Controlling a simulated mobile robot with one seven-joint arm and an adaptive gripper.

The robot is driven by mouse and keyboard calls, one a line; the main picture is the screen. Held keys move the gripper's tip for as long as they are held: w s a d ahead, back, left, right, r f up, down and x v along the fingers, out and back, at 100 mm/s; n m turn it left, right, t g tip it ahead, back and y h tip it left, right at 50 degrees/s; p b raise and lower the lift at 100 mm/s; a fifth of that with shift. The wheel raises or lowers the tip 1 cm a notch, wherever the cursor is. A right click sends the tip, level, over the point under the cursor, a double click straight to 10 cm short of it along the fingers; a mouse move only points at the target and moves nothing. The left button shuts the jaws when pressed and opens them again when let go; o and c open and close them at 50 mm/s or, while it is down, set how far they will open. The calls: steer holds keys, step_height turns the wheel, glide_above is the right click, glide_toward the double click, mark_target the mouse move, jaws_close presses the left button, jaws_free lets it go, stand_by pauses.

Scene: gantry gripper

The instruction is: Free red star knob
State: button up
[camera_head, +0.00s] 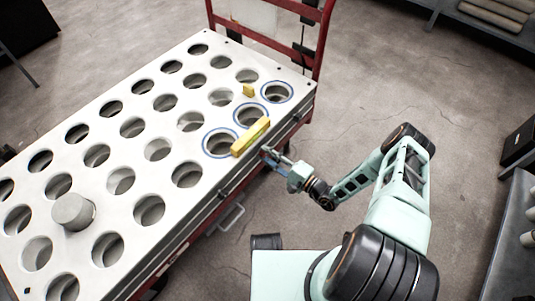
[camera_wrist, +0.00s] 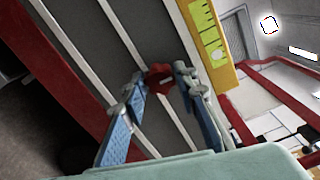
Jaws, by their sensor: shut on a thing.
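The red star knob (camera_wrist: 160,78) shows in the wrist view, on the side of the white-topped cart. My gripper (camera_wrist: 158,88) has its two blue-padded fingers on either side of the knob and is shut on it. In the head view, my gripper (camera_head: 272,159) reaches the right side of the cart just below its top edge. The knob is hidden or too small to make out there.
The cart top (camera_head: 105,75) has rows of round holes, three ringed in blue. A yellow bar (camera_head: 250,137) lies near the edge above my gripper. A grey cylinder (camera_head: 73,211) stands in one hole. A red frame (camera_head: 318,45) rises at the back. Floor lies clear to the right.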

steer(key=shift+n, duration=0.3)
steer(key=o, duration=1.1)
steer(key=shift+o, duration=0.2)
steer(key=v, duration=0.7)
steer(key=shift+s+d, duration=0.15)
steer(key=shift+d, duration=0.05)
